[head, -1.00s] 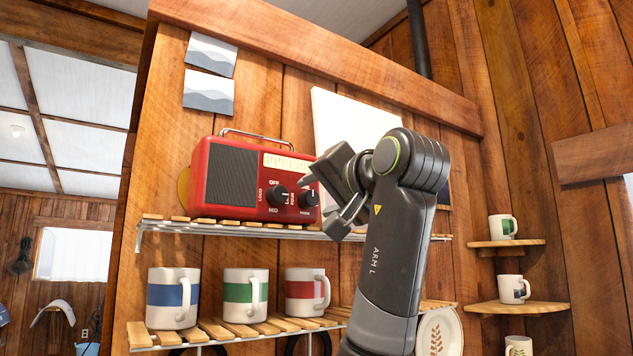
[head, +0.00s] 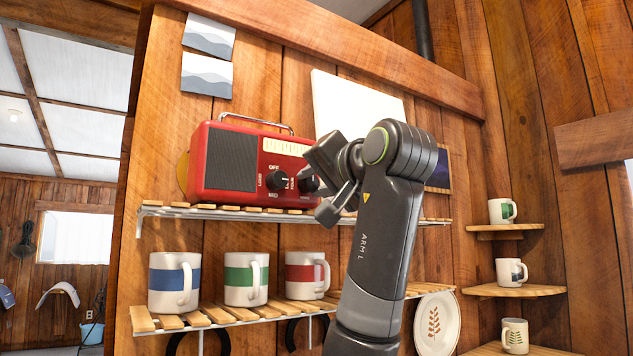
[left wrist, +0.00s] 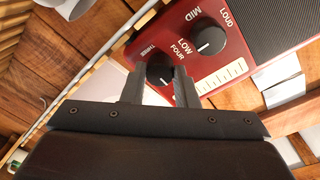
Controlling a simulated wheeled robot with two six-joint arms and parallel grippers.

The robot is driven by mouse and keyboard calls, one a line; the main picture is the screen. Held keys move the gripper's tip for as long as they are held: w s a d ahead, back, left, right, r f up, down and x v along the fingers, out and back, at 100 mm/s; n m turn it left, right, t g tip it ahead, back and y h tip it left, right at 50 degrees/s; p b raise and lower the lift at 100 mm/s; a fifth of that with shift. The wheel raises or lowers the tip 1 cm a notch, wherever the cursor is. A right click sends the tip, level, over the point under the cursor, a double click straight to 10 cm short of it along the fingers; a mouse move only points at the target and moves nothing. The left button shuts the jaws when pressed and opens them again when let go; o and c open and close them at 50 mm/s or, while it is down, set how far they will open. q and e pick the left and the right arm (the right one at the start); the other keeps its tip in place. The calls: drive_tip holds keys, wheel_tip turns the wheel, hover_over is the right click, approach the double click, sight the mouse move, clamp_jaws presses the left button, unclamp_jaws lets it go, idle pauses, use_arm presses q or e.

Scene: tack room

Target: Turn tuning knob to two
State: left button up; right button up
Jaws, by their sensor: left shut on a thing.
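A red radio (head: 235,163) with a dark grille stands on the upper slatted shelf in the head view. Its front has a knob (head: 276,180) marked OFF, LOUD, MID and LOW, and a second black knob, the tuning knob (head: 308,180), to the right. In the left wrist view the tuning knob (left wrist: 160,70) lies between the two fingertips of my left gripper (left wrist: 157,85), with the word FOUR beside it. My left gripper (head: 320,183) is shut on this knob; its fingers partly hide the knob. The knob's pointer is too small to read surely. My right gripper is out of view.
Several mugs, such as the blue-banded one (head: 174,284), stand on the lower shelf (head: 215,318) below the radio. A white panel (head: 350,106) is on the wall behind my left arm. Corner shelves with mugs are at the right.

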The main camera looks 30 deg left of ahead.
use_arm(q)
drive_tip(key=shift+f, duration=0.1)
drive_tip(key=m+b, duration=0.3)
drive_tip(key=shift+f+m, duration=0.1)
drive_tip(key=shift+m, duration=0.3)
drive_tip(key=m+b, duration=0.3)
drive_tip(key=m, duration=0.1)
drive_tip(key=shift+g, duration=0.3)
drive_tip(key=m+b, duration=0.2)
drive_tip(key=m, duration=0.2)
drive_tip(key=shift+m+g, duration=0.3)
drive_tip(key=m, duration=0.1)
drive_tip(key=m+b, duration=0.1)
drive_tip(key=m, duration=0.2)
drive_tip(key=shift+w+r, duration=0.1)
drive_tip(key=shift+r, duration=0.15)
drive_tip(key=shift+m+g, duration=0.3)
drive_tip(key=o, duration=1)
